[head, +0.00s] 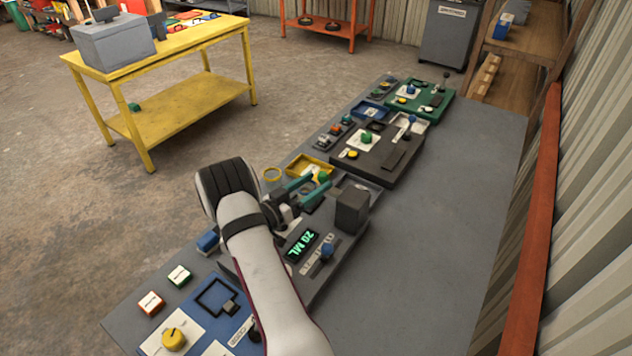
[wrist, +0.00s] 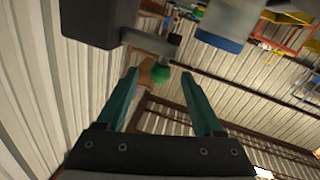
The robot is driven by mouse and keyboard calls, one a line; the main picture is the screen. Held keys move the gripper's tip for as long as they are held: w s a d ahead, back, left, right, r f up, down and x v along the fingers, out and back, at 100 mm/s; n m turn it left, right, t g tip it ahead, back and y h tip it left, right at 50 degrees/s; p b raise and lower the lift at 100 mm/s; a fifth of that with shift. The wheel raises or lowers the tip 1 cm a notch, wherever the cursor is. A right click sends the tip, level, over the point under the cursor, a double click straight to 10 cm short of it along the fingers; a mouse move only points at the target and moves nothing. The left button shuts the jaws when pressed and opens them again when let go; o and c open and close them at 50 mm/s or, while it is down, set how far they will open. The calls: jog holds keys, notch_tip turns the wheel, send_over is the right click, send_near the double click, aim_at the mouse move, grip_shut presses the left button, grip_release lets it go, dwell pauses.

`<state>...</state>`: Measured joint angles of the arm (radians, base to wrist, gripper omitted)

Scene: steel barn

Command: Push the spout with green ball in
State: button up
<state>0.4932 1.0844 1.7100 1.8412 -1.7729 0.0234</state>
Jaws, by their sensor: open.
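The green ball (wrist: 160,73) hangs under the end of a grey spout arm (wrist: 152,42), which sticks out from a dark block (wrist: 100,22) in the wrist view. In the head view the green ball (head: 323,177) shows by the fingertips, and the dark block (head: 352,208) stands on a grey panel just right of them. My gripper (head: 317,184) is open, its teal fingers spread. In the wrist view my gripper (wrist: 160,76) has the ball between its fingertips in the picture; whether it touches or lies deeper, I cannot tell. The spout is hardly visible in the head view.
A clear cylinder with a blue rim (wrist: 222,40) is near the spout. The panel has a 20 ML display (head: 301,245) and a blue knob (head: 326,250). A yellow tray (head: 310,165) and more panels lie farther back. The bench's right side (head: 430,240) is clear.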

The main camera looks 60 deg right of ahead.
jog(key=shift+s+d, duration=0.15)
jog(key=shift+d, duration=0.4)
grip_shut()
dwell(1.0)
